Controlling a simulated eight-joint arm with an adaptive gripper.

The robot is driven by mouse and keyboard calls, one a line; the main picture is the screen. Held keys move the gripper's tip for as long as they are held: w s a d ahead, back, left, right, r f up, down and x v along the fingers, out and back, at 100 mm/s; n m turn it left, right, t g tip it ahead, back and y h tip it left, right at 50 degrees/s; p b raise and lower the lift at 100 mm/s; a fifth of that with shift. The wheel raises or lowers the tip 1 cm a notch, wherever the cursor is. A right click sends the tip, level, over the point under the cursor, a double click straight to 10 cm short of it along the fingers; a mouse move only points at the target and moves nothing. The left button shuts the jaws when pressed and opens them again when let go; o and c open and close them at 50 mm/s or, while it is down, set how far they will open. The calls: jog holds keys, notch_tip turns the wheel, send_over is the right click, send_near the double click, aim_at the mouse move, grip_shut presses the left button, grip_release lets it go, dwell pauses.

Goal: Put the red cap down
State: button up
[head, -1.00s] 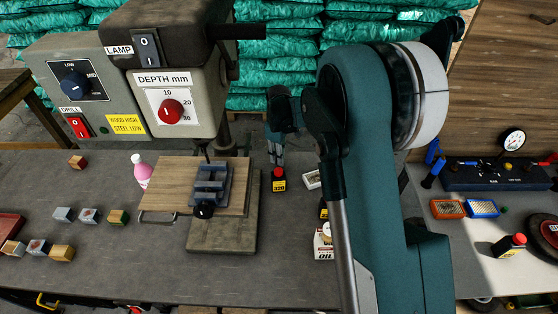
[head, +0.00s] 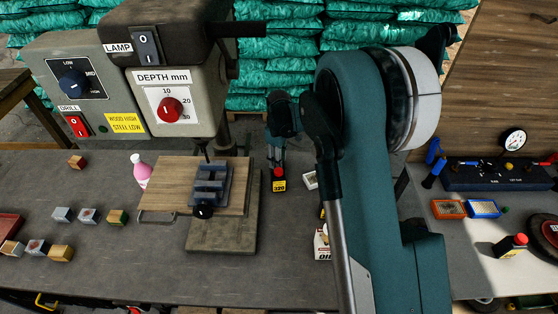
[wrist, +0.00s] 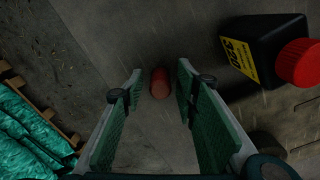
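My gripper (wrist: 160,73) is open in the wrist view, with a finger on each side. A small red cap (wrist: 160,83) shows between the fingertips, with a gap on each side. It appears to be on the grey bench; its exact height is hard to tell. To its right stands a black bottle (wrist: 262,52) with a yellow 320 label and its own red top (wrist: 299,63). In the head view my gripper (head: 276,160) is just behind this bottle (head: 279,185), and the loose cap cannot be made out there.
The drill press base (head: 225,235) and its vise (head: 211,185) stand left of the bottle. A pink bottle (head: 141,170) and several small blocks are further left. A white oil can (head: 322,245) is to the right, partly behind my arm. Green sacks (head: 275,45) lie beyond the bench.

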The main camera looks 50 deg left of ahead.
notch_tip(320, 180, up, 12)
jog(key=p, duration=0.2)
jog(key=shift+r, duration=0.15)
dwell(0.5)
dwell(0.5)
dwell(0.5)
